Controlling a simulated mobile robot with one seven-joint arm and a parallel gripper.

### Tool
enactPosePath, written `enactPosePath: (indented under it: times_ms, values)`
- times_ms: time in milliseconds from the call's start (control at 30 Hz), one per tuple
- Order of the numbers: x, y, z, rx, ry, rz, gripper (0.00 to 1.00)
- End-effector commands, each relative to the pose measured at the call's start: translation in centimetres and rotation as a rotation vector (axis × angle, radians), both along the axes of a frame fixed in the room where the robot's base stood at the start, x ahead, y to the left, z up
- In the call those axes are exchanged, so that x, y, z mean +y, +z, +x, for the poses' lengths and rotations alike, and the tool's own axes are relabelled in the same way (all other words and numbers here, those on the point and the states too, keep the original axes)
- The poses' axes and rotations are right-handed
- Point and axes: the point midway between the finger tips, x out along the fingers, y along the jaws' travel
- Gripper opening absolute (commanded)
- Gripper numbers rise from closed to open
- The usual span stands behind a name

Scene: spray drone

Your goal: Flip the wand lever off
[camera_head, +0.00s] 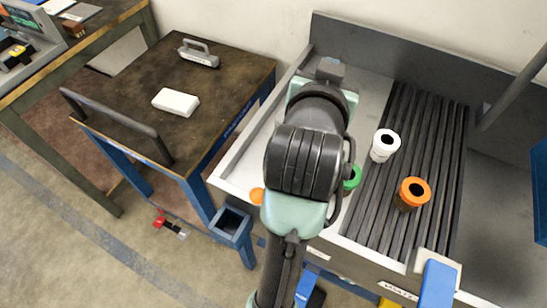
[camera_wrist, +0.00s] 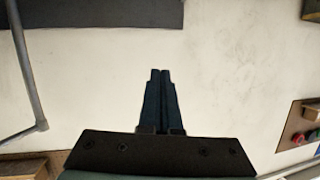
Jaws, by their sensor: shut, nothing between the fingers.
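A grey rod (camera_head: 515,88) slants in from the right edge above the sink unit in the head view; it may be the wand. A bent grey pipe (camera_wrist: 25,75) shows at the left of the wrist view. I cannot make out a lever on either. My gripper (camera_wrist: 160,72) is shut and empty, its dark fingers together before a pale wall. It is clear of the pipe, which lies to its left. In the head view my arm hides the fingers.
A ribbed black drainer (camera_head: 450,135) holds a white bottle (camera_head: 384,146) and an orange-topped bottle (camera_head: 412,193); a green-topped one (camera_head: 352,177) is partly hidden. A dark cart (camera_head: 140,80) stands left. A button panel (camera_wrist: 300,125) is at the wrist view's right.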

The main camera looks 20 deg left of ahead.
Motion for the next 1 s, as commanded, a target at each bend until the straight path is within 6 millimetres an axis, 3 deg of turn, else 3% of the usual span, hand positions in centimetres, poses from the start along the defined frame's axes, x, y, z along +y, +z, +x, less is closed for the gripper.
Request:
enactPosePath:
  times_ms: [33,367,1000]
  values:
    - [0.5,0.7,-0.2,0.049,0.008,-0.007,0.00]
    - [2.3,-2.0,-2.9,0.348,0.034,-0.054,0.00]
    - [3.0,-4.7,-12.7,0.857,0.049,-0.188,0.00]
